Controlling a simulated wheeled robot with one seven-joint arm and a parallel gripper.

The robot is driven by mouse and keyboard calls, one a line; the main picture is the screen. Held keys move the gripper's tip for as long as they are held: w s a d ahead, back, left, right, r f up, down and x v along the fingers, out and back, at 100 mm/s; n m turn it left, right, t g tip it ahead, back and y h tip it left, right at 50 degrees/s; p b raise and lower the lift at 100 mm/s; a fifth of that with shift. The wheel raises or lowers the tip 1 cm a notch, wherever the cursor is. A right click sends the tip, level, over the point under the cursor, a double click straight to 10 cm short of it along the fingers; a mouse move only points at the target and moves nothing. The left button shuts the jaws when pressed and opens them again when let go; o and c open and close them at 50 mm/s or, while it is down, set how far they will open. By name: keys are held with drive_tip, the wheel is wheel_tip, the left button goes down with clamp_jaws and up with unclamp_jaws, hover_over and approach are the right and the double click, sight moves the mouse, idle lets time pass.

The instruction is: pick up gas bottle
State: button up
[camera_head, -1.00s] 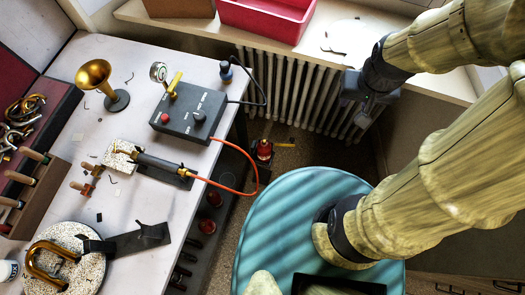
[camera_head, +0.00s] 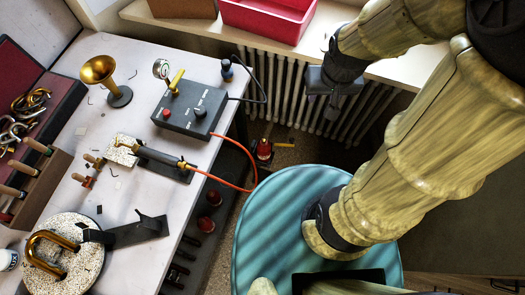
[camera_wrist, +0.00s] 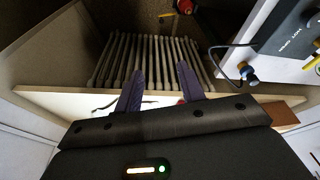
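A red bottle-like object with a yellow part beside its top (camera_head: 263,149) stands on the floor between the bench and the radiator. It looks like the gas bottle, though it is too small to be sure. It also shows, cut off, at the top of the wrist view (camera_wrist: 185,6). My gripper (camera_head: 327,100) is in front of the radiator, right of and apart from the red object. In the wrist view my gripper's two fingers (camera_wrist: 161,82) are spread, with nothing visible gripped between them.
The radiator (camera_head: 290,90) is below the windowsill (camera_head: 180,27), which holds a pink tray (camera_head: 268,22). The white bench (camera_head: 135,75) at left carries a horn (camera_head: 98,70), a grey control box (camera_head: 190,112) and a blue-topped item (camera_head: 226,70). An orange hose (camera_head: 235,187) hangs over the bench edge.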

drive_tip(key=o, duration=0.4)
drive_tip(key=shift+f, duration=0.15)
drive_tip(key=shift+c, duration=0.2)
drive_tip(key=o, duration=0.5)
drive_tip(key=b+x, duration=0.2)
drive_tip(key=x, duration=0.1)
drive_tip(key=shift+w+a+b, duration=0.15)
drive_tip(key=shift+a+b, duration=0.15)
drive_tip(key=shift+b, duration=0.1)
drive_tip(key=n+g+b, duration=0.3)
drive_tip(key=n+b, duration=0.1)
drive_tip(key=b, duration=2.2)
hover_over(264, 149)
drive_tip(key=w+d, duration=0.1)
drive_tip(key=w, duration=0.2)
wheel_tip(264, 149, down, 33)
drive_tip(key=shift+a+f+n, duration=0.25)
drive_tip(key=shift+f+n, duration=0.05)
drive_tip(key=shift+f, duration=0.1)
drive_tip(key=shift+s, duration=0.1)
wheel_tip(264, 149, down, 12)
drive_tip(key=b, duration=0.4)
drive_tip(key=shift+f, duration=0.15)
